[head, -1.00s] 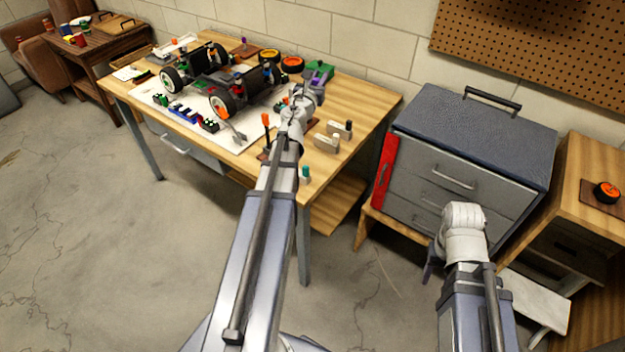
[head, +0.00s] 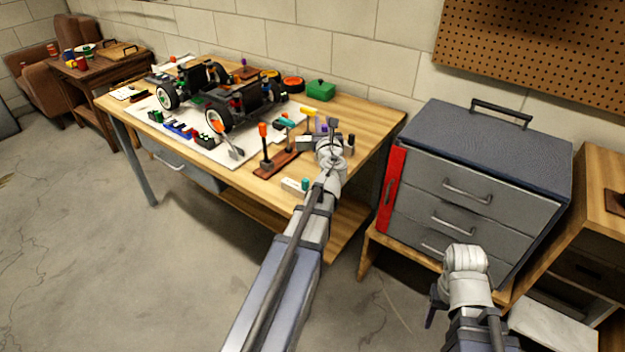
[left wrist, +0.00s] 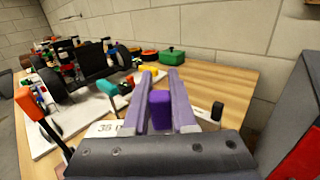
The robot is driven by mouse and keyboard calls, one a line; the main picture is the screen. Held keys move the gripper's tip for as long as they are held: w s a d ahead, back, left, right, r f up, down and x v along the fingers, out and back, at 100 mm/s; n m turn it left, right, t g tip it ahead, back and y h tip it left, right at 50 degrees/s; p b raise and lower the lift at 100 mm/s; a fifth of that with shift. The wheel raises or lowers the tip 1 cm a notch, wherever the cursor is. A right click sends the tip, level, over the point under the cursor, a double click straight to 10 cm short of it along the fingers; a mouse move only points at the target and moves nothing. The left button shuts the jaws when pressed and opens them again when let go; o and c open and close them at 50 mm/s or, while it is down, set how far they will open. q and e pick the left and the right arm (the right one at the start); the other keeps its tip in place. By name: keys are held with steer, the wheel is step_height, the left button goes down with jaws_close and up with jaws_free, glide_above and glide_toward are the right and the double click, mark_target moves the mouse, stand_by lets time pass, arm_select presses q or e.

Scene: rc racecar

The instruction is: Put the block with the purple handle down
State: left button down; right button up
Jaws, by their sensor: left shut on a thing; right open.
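My left gripper (head: 324,126) is over the right part of the workbench, its purple fingers pointing away from me. In the left wrist view the fingers are shut on an upright purple handle (left wrist: 160,109). The block under this handle is mostly hidden by the gripper, and I cannot tell whether it touches the bench. A pale face marked "36" (left wrist: 103,128) shows at the gripper's left; I cannot tell whether it belongs to the held block. My right gripper (head: 434,304) is low in front of the grey drawer chest, open, its fingers partly hidden by the wrist.
A block with a teal handle (head: 296,186) lies at the bench's front edge. A black-handled block (left wrist: 217,111) is right of the gripper. A brown tool rack (head: 276,164) and the car (head: 232,105) are left. A green box (head: 320,91) is behind.

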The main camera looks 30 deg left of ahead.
arm_select(q)
steer(key=shift+s+d+f+n+g+y, duration=0.1)
steer(key=shift+s+d+n+g+y, duration=0.25)
steer(key=shift+s+g+y, duration=0.2)
step_height(320, 180, down, 6)
steer(key=b, duration=0.6)
steer(key=shift+f, duration=0.15)
steer(key=shift+w+f+b, duration=0.1)
steer(key=shift+b, duration=0.2)
step_height(320, 180, down, 4)
steer(key=b, duration=0.3)
steer(key=shift+r, duration=0.25)
steer(key=shift+b, duration=0.3)
steer(key=shift+f, duration=0.2)
steer(key=c, duration=0.7)
jaws_free()
steer(key=shift+r, duration=0.1)
